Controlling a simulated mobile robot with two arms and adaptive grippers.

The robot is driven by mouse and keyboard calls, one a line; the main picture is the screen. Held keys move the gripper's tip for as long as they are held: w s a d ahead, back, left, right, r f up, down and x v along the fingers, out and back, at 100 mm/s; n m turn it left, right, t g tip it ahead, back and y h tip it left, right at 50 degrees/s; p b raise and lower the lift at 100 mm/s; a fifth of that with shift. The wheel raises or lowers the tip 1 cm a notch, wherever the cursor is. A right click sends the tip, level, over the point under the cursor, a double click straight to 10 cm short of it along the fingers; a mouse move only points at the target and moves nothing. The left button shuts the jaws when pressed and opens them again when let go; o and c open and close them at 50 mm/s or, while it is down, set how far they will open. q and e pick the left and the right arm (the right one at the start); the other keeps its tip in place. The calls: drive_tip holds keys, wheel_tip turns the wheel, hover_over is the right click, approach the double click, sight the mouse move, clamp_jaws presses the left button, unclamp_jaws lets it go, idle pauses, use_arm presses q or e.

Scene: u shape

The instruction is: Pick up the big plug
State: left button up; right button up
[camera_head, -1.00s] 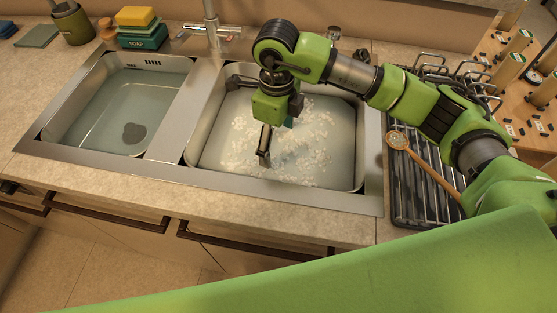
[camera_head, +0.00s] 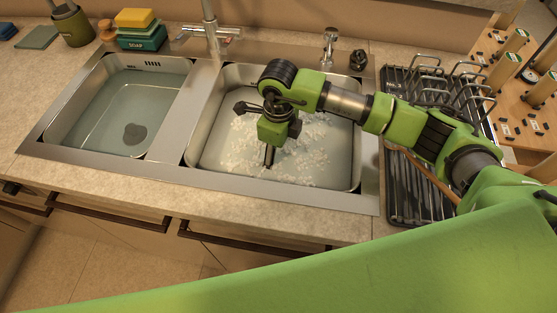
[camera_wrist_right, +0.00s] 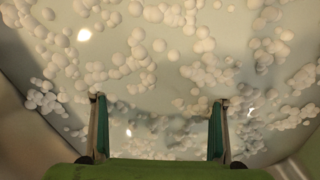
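My right gripper (camera_head: 268,158) points down into the right sink basin (camera_head: 205,132), which holds water with white foam. In the right wrist view its two fingers (camera_wrist_right: 160,125) stand wide apart, with no object held between them. White bubbles and a blurred greyish patch show below and between them. No plug can be made out clearly in the right basin; foam and my arm hide part of its floor. A dark round disc (camera_head: 135,133) lies on the floor of the left basin; I cannot tell whether it is a plug or a drain. My left gripper is not in view.
A steel tap (camera_head: 212,35) stands behind the basins. A small metal fitting (camera_head: 330,45) and a black object (camera_head: 358,60) sit behind the right basin. A dish rack (camera_head: 400,195) stands to the right. A soap box (camera_head: 142,38) and sponge (camera_head: 135,18) are at the back left.

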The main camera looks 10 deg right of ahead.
clamp_jaws()
